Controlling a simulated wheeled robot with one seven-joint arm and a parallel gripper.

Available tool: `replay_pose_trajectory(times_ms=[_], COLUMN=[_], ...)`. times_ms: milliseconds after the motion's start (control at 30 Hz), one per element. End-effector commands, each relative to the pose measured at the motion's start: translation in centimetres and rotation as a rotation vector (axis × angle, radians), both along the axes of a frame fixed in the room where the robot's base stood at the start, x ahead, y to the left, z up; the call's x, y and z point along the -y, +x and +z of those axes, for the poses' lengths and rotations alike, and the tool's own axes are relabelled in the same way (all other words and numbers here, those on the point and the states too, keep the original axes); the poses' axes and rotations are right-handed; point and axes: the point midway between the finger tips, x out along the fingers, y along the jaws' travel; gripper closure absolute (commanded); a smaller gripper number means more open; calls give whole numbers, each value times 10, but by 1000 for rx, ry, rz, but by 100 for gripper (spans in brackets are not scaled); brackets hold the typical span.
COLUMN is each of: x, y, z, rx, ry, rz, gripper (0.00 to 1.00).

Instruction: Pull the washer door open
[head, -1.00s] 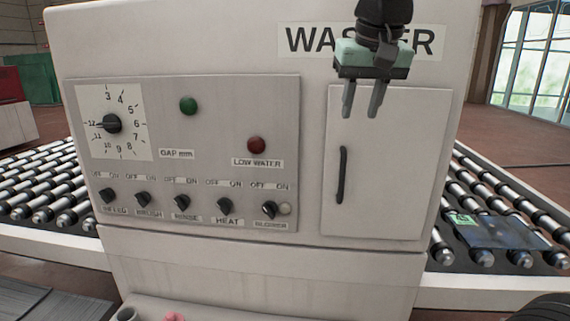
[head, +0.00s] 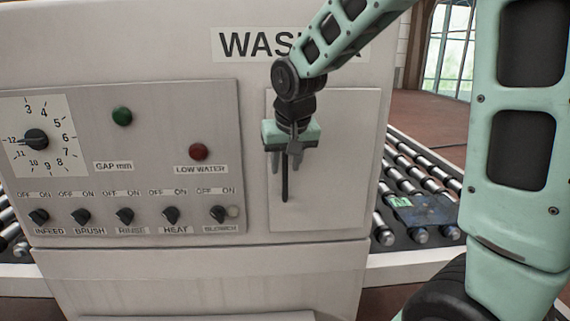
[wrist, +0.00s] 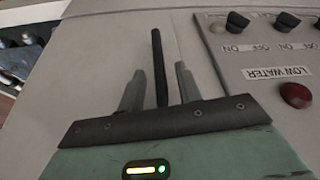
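The washer door (head: 345,165) is a pale flat panel under the WASHER label, and it looks shut. Its dark upright bar handle (head: 285,188) is near the door's left edge, with its upper part hidden by my gripper (head: 285,168). In the wrist view the handle (wrist: 158,55) runs up between the two grey fingers of my gripper (wrist: 160,70). The fingers stand apart with a gap on each side of the handle, so my gripper is open and holds nothing. How deep the handle sits between them I cannot tell.
Left of the door is a control panel (head: 150,160) with a dial, a green button, a red LOW WATER lamp (head: 198,152) and several black switches. A roller conveyor (head: 410,185) carrying a dark glass sheet (head: 425,212) runs at the right.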

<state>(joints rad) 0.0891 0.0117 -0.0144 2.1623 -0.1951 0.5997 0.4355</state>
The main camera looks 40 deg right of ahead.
Motion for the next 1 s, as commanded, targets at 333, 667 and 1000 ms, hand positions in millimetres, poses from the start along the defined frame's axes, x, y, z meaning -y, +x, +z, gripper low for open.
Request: replay_pose_trajectory(times_ms=[333, 667, 1000], x=[3, 3, 1], y=[7, 7, 13], z=[-18, -18, -17], rx=[1, 1, 0], ry=[1, 0, 1], rz=[-1, 0, 24], gripper=[66, 100, 100])
